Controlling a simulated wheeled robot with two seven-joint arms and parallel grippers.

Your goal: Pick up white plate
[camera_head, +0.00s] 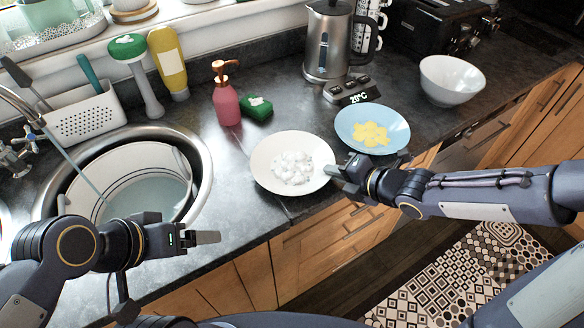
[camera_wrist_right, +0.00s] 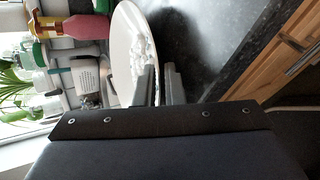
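The white plate (camera_head: 263,172) lies on the dark counter near its front edge, with a heap of white pieces (camera_head: 293,167) on it. My right gripper (camera_head: 345,174) is at the plate's right rim. In the right wrist view, its two fingers (camera_wrist_right: 161,84) are close together, with one over the inner side of the white plate (camera_wrist_right: 124,62) and a narrow gap between them. The rim runs down toward that gap; whether the fingers press on it cannot be told. My left gripper (camera_head: 206,238) is empty in front of the sink, seen side-on.
A blue plate (camera_head: 398,121) with yellow pieces is close behind the right gripper. A white bowl (camera_head: 451,79), kettle (camera_head: 328,42) and scale (camera_head: 349,90) stand farther back. A red pump bottle (camera_head: 226,98) and green sponge (camera_head: 257,107) are behind the plate. A round sink (camera_head: 205,170) is left.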

